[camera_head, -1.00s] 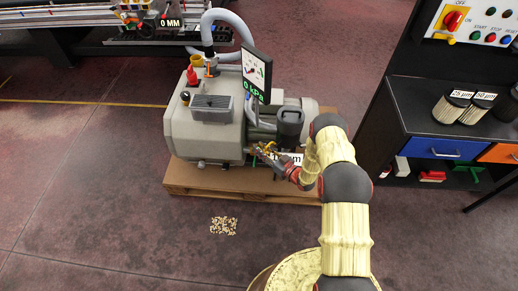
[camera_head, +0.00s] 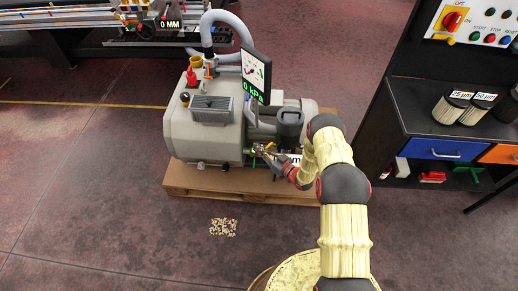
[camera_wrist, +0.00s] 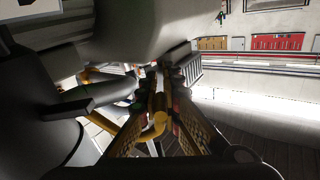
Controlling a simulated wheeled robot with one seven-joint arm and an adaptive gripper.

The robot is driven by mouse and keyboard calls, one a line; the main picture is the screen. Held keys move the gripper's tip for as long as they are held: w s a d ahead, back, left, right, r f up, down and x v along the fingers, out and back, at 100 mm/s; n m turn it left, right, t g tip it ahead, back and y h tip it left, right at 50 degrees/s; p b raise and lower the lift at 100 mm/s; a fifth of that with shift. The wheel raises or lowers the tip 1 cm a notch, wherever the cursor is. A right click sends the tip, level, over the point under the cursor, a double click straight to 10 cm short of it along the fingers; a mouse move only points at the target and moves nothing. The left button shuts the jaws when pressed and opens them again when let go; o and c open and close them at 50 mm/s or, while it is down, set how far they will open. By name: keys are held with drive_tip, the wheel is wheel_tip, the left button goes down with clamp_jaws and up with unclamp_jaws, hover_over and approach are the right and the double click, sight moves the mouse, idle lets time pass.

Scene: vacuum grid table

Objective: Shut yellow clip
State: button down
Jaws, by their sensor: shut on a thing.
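The yellow clip (camera_wrist: 156,118) shows in the wrist view as a curved yellow bar between my gripper's fingers. My gripper (camera_wrist: 158,100) is shut on it, with a finger on each side. In the head view my gripper (camera_head: 262,152) is at the front of the grey vacuum pump (camera_head: 205,135), below the dark filter canister (camera_head: 290,122). The clip is too small there, and too covered by the fingers, to tell its angle. Another yellow piece (camera_wrist: 95,74) shows at left in the wrist view.
The pump stands on a wooden pallet (camera_head: 215,181). A gauge panel reading 0 kPa (camera_head: 256,74) rises above it. A black cabinet with a blue drawer (camera_head: 432,148) is at right. Small pale pieces (camera_head: 223,227) lie on the floor in front. Open floor is at left.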

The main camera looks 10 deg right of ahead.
drive_tip(key=shift+r, duration=0.1)
idle(0.8)
drive_tip(key=w+d+r+m, duration=0.3)
drive_tip(key=d+r+m, duration=0.2)
drive_tip(key=m, duration=1)
drive_tip(key=shift+w+r, duration=0.25)
drive_tip(key=shift+r, duration=0.35)
drive_tip(key=shift+d+m, duration=0.15)
drive_tip(key=shift+m, duration=0.15)
drive_tip(key=c, duration=1.9)
unclamp_jaws()
